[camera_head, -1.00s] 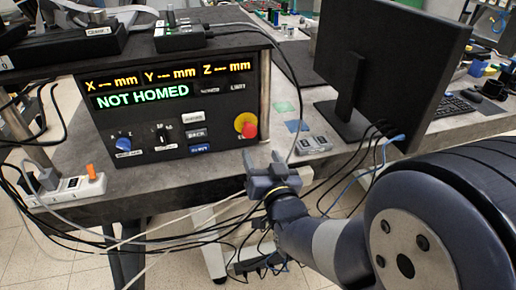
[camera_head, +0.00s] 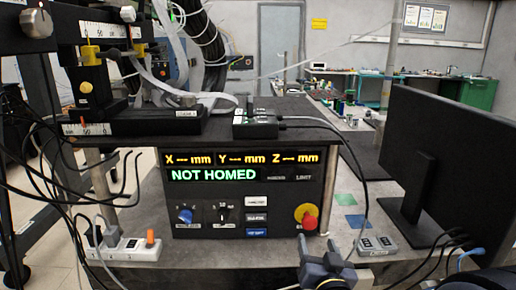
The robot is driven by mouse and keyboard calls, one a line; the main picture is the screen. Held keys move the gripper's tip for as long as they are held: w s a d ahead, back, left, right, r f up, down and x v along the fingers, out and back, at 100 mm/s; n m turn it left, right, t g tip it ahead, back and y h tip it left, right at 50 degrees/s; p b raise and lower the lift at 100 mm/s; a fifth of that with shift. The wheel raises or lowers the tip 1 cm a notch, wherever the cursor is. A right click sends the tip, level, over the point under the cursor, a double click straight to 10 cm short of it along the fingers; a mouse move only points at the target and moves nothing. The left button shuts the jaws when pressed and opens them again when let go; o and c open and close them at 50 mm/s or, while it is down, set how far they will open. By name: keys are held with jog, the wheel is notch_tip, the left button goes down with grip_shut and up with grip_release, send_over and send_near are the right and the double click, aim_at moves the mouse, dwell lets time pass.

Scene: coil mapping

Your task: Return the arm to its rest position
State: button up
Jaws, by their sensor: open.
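My gripper (camera_head: 328,264) is at the bottom edge of the head view, right of centre, in front of the table's front edge. Its dark jaws are open and nothing shows between them. Most of my arm is below the picture. The black control panel (camera_head: 245,190) stands behind and to the left of the gripper. Its display reads NOT HOMED, with dashes for X, Y and Z. A red emergency-stop knob (camera_head: 309,221) on a yellow ring is just above the gripper in the picture, apart from it.
A black monitor (camera_head: 450,165) stands at the right, with cables hanging below it. A grey two-switch box (camera_head: 376,243) lies near the gripper. A white power strip (camera_head: 126,249) is at lower left. A stage with a scale (camera_head: 95,127) stands at upper left.

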aim_at(311, 224)
jog(key=w+p, duration=0.1)
jog(key=w, duration=0.6)
jog(key=shift+w, duration=0.1)
